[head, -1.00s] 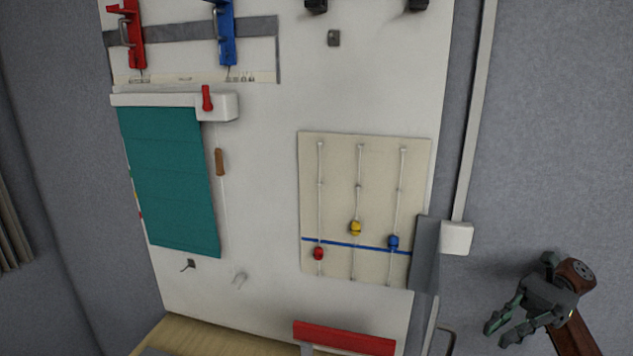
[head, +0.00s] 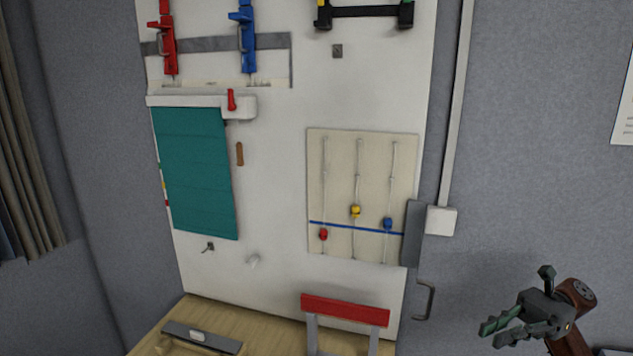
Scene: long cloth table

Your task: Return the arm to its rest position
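My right gripper (head: 506,328) is at the lower right of the head view, in front of the grey wall. Its dark green fingers point left and look parted, with nothing seen between them. It is apart from the white board (head: 280,200). My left gripper is not in view.
The board carries a teal blind (head: 195,170), a panel (head: 337,180) with red, yellow and blue beads on cords, and red (head: 167,45) and blue (head: 247,40) clamps. A wooden surface (head: 262,327) lies below, with a red-topped frame (head: 345,309). A handle (head: 427,300) is beside the board.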

